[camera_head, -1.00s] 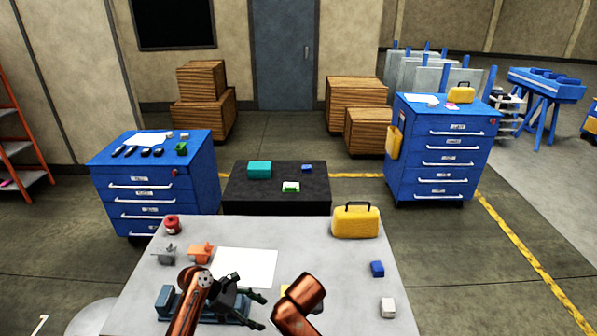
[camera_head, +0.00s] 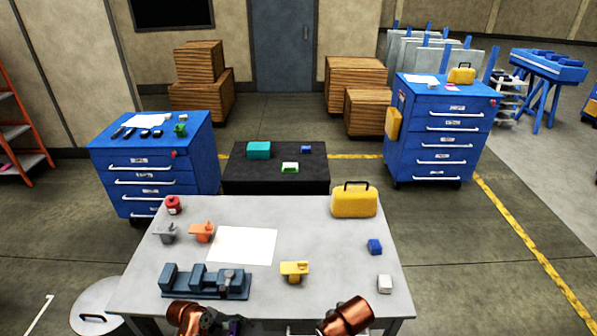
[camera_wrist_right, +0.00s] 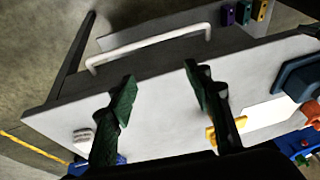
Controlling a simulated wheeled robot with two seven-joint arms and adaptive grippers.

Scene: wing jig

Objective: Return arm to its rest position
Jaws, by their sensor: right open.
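My right arm (camera_head: 347,314) shows only as a copper link at the bottom edge of the head view. In the right wrist view my right gripper (camera_wrist_right: 160,85) is open, with nothing between its green-tipped fingers. It is over the table's front edge, where a white handle (camera_wrist_right: 150,46) runs. My left arm (camera_head: 187,316) is at the bottom edge of the head view, in front of the blue-grey fixture (camera_head: 205,283). Only a dark piece that may be the left gripper (camera_head: 212,319) shows beside it; its fingers are hidden or out of frame.
The grey table (camera_head: 330,235) holds a yellow part (camera_head: 294,271), an orange part (camera_head: 202,232), a grey part (camera_head: 165,233), a red can (camera_head: 173,205), white paper (camera_head: 243,245), a yellow case (camera_head: 355,201), a blue block (camera_head: 375,247) and a white block (camera_head: 384,284). Its centre right is clear.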

